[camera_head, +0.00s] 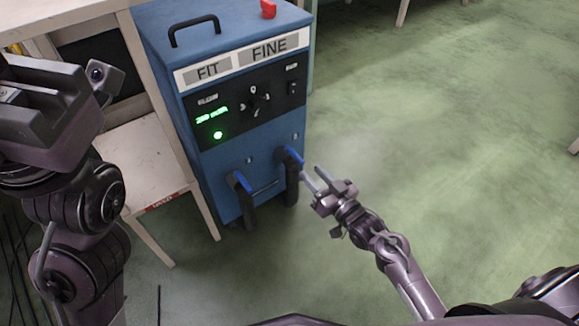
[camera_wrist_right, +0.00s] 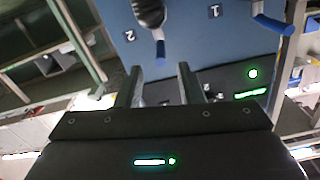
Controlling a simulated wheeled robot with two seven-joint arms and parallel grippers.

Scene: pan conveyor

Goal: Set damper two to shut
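A blue machine (camera_head: 165,85) has two blue-handled levers low on its front. Damper two (camera_head: 294,158) is the right-hand lever; in the right wrist view its blue handle (camera_wrist_right: 160,50) is beside the label 2. The other lever (camera_head: 241,181) is by the label 1 and shows its blue bar (camera_wrist_right: 273,23) in the right wrist view. My right gripper (camera_head: 312,180) is open and empty, just right of and below damper two. In the right wrist view, the handle lies between the finger lines, beyond the tips; no contact shows. My left arm is at the left; its fingertips cannot be made out.
A dial (camera_head: 256,104), a green readout (camera_head: 212,114) and a switch are on the upper front. A red object (camera_head: 268,9) sits on top near the black carrying handle (camera_head: 193,31). A pale shelf (camera_head: 148,170) stands close on the left. The green floor at right is clear.

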